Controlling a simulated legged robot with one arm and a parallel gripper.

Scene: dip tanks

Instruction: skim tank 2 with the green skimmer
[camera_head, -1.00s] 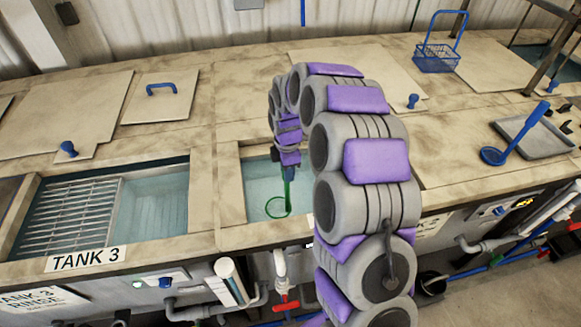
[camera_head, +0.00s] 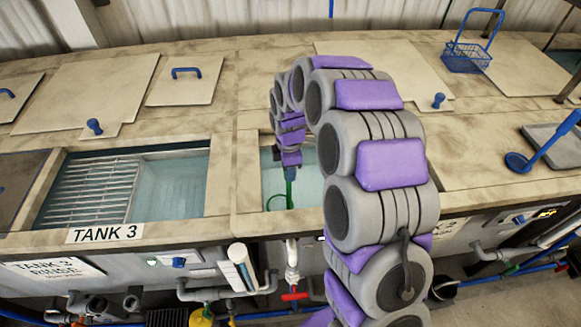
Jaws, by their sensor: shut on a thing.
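My gripper (camera_head: 289,168) points down over the tank opening just right of tank 3 and is shut on the green skimmer (camera_head: 290,188). The skimmer's handle hangs upright and its green hoop (camera_head: 278,202) is low in the opening, at or near the water (camera_head: 308,186). I cannot tell whether the hoop is under the surface. My arm hides the right part of this opening and most of its label, of which a "2" shows at the right. The tank 3 label (camera_head: 104,233) is on the front edge to the left.
Tank 3 (camera_head: 175,186) is open, with a metal grate (camera_head: 92,190) on its left side. A loose lid with a blue handle (camera_head: 186,88) lies behind it. A blue basket (camera_head: 468,60) stands at the back right.

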